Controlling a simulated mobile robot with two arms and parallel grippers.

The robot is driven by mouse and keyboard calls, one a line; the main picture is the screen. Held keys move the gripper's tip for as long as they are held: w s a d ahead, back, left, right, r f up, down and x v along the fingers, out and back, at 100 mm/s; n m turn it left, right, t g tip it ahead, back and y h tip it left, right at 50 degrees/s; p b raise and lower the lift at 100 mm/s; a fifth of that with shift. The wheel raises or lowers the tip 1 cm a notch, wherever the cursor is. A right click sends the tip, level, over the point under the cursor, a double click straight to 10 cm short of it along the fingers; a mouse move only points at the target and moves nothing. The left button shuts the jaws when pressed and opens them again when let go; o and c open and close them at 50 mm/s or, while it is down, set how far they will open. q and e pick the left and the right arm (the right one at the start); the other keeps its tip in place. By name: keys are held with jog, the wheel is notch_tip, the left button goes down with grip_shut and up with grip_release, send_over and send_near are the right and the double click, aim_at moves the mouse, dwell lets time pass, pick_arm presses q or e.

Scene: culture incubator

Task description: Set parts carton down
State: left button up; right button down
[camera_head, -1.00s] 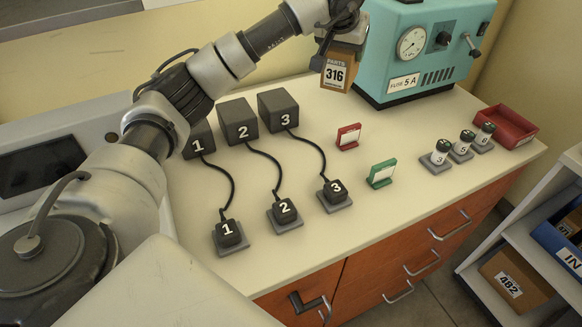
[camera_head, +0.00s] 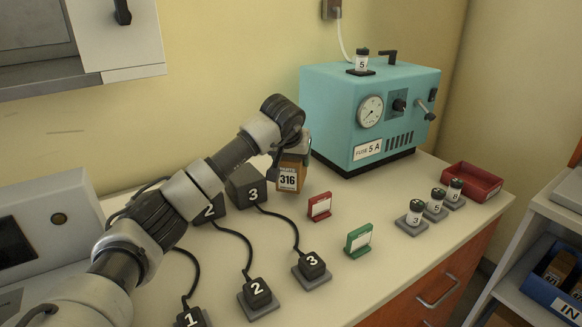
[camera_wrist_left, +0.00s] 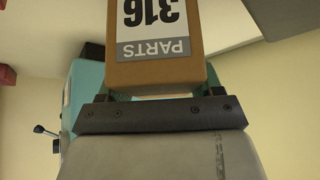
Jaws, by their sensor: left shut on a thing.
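The parts carton (camera_head: 290,177) is a small brown box with a white label reading PARTS 316. My left gripper (camera_head: 294,150) is shut on its upper part, and the carton hangs upright below it, over the counter (camera_head: 340,275) behind the red sign holder. I cannot tell whether its base touches the counter. In the left wrist view the carton (camera_wrist_left: 155,72) sits between the jaws (camera_wrist_left: 160,100), its label upside down. My right gripper is not in view.
A teal incubator (camera_head: 335,115) stands behind at right. Red (camera_head: 320,206) and green (camera_head: 359,240) sign holders stand near the carton. Numbered blocks (camera_head: 246,186) with cables are left. Numbered vials (camera_head: 415,212) and a red tray (camera_head: 473,182) are right. Bare counter lies around the green holder.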

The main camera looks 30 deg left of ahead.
pick_arm(q)
jog(key=shift+f, duration=0.85)
jog(key=shift+w+f, duration=0.1)
jog(key=shift+f, duration=0.2)
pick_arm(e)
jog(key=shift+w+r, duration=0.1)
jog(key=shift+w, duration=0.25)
pick_arm(q)
jog(key=shift+f, duration=0.1)
jog(key=o, duration=1.1)
jog(key=shift+c, duration=0.2)
